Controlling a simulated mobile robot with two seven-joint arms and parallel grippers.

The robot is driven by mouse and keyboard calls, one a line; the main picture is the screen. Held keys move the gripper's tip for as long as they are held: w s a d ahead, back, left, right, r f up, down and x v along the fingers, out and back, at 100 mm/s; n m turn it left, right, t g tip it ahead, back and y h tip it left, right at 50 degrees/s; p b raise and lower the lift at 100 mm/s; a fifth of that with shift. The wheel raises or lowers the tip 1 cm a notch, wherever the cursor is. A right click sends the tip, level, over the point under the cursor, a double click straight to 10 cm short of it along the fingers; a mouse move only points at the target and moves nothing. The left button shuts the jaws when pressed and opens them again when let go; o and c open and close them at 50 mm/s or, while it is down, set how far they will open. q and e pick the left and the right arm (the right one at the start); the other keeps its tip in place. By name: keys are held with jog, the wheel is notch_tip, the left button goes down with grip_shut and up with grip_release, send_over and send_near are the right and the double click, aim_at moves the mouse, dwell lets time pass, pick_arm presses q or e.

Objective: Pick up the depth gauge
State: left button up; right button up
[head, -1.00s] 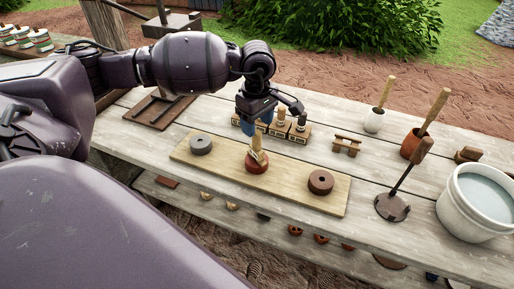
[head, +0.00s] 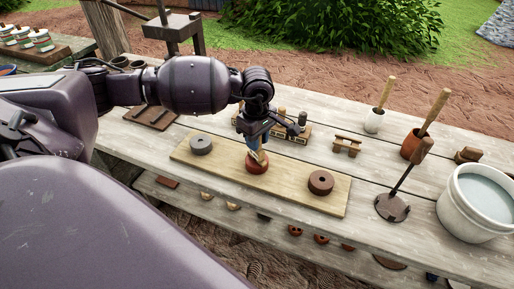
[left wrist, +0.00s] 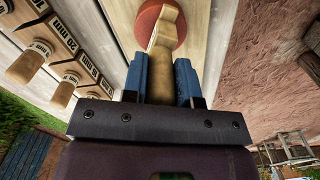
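The depth gauge, as I take it, is the pale wooden upright piece (head: 264,158) standing on a round red-brown base (head: 257,167) in the middle of a light wooden board (head: 220,172). In the left wrist view the wooden piece (left wrist: 163,45) runs up between my blue fingertips, with the red base (left wrist: 160,14) beyond. My left gripper (left wrist: 160,75) has a finger close against each side of the piece and looks shut on it, low above the base; it also shows in the head view (head: 255,142). The piece's upper end is hidden by the gripper. My right gripper is not in view.
A grey disc (head: 201,145) and a brown ring (head: 320,182) lie on the board's two sides. Marked blocks with pegs (head: 294,132) stand just behind the gripper. A small wooden stand (head: 347,147), a tool on a round foot (head: 392,207) and a water bucket (head: 482,204) stand to the right.

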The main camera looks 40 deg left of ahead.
pick_arm(q)
jog(key=c, duration=0.4)
notch_tip(320, 180, up, 20)
jog(key=shift+p, duration=0.45)
